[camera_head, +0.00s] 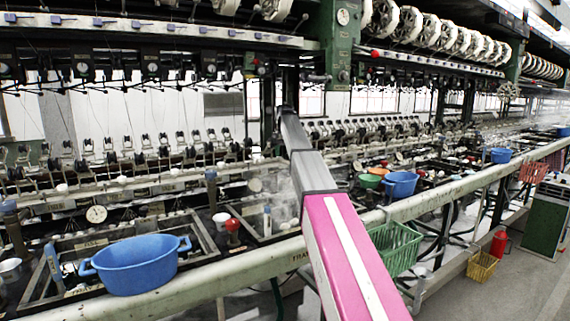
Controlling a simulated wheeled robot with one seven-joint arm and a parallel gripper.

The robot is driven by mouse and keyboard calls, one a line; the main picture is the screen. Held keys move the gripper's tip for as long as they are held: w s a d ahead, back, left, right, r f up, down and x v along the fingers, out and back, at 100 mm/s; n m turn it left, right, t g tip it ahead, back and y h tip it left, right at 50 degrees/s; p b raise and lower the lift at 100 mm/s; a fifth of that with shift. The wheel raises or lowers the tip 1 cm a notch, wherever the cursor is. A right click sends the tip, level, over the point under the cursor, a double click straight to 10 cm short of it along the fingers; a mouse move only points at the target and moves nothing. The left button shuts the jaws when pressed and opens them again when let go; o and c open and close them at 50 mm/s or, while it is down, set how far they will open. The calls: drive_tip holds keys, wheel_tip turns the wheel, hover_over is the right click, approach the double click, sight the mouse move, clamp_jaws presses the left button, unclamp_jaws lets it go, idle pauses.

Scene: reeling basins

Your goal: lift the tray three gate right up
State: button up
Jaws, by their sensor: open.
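My pink and grey arm reaches from the bottom middle up toward the machine. Its end shows no jaws, so my gripper is not seen. The tray three gate cannot be picked out with certainty. Lettering that seems to begin "TRA" shows on the pale front rail (240,268), partly behind my arm. Behind that rail, a red-topped knob (233,226) stands upright left of my arm. A narrow blue upright piece (53,262) stands in the frame at far left. I cannot tell whether either belongs to a gate.
A blue two-handled tub (135,265) sits on the basin edge at left. Another blue tub (400,184) and a green bowl (369,181) stand right of my arm. A green basket (396,248) hangs below the rail. The floor at right (520,285) is mostly clear.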

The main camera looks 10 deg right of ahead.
wheel_tip(320, 180, up, 2)
drive_tip(key=shift+r, duration=0.2)
idle(1.3)
